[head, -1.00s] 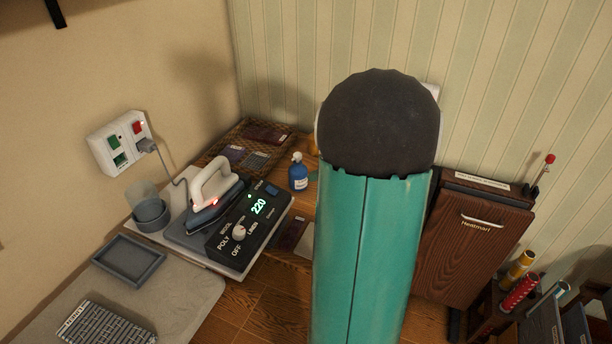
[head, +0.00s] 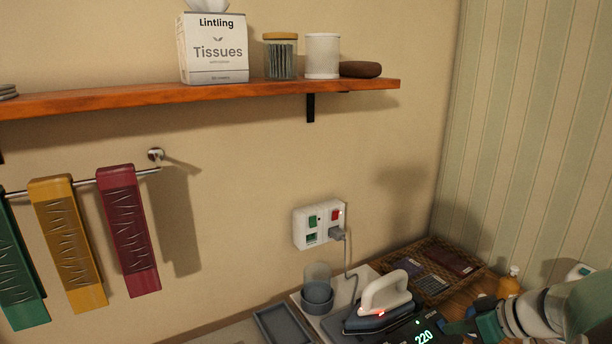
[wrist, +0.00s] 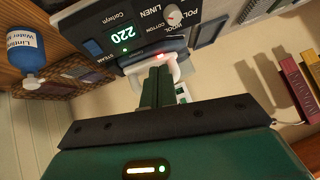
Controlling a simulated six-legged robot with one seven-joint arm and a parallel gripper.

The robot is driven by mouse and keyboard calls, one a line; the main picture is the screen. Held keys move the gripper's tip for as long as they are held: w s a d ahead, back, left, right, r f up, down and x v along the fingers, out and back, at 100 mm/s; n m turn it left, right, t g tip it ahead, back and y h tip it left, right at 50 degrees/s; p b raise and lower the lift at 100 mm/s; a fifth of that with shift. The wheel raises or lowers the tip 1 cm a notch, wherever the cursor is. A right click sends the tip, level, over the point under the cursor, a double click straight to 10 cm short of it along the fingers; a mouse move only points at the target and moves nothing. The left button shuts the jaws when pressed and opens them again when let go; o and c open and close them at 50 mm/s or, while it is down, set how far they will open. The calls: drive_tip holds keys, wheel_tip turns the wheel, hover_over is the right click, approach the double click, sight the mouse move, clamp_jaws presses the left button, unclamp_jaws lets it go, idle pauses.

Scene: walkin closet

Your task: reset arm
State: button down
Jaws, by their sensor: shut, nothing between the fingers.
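My gripper (wrist: 158,86) shows in the wrist view with its two green fingers shut together and nothing between them. The fingers point toward the iron (wrist: 160,62) and its control box (wrist: 125,35), which reads 220; I cannot tell the exact gap. In the head view my arm reaches in from the lower right corner, beside the iron (head: 382,306). The control box (head: 424,336) is cut by the bottom edge there.
A wall socket (head: 320,224) has a plugged cord. A grey cup (head: 317,290) and tray (head: 283,325) stand left of the iron. A shelf (head: 140,101) holds a tissue box (head: 213,48). A blue bottle (wrist: 28,55) stands at left in the wrist view.

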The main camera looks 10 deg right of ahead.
drive_tip(key=s+a+r+m+h, duration=0.1)
drive_tip(key=s+a+r, duration=0.1)
drive_tip(key=a, duration=0.5)
drive_tip(key=s+a+r+m+g+h, duration=0.1)
drive_tip(key=s+a+r+h, duration=0.1)
drive_tip(key=s+a, duration=0.3)
drive_tip(key=s+a+r+m+g+h, duration=0.1)
drive_tip(key=s+a+h, duration=0.1)
drive_tip(key=a, duration=0.9)
drive_tip(key=shift+s+r+m, duration=0.3)
drive_tip(key=shift+s+r, duration=0.1)
drive_tip(key=shift+s, duration=0.3)
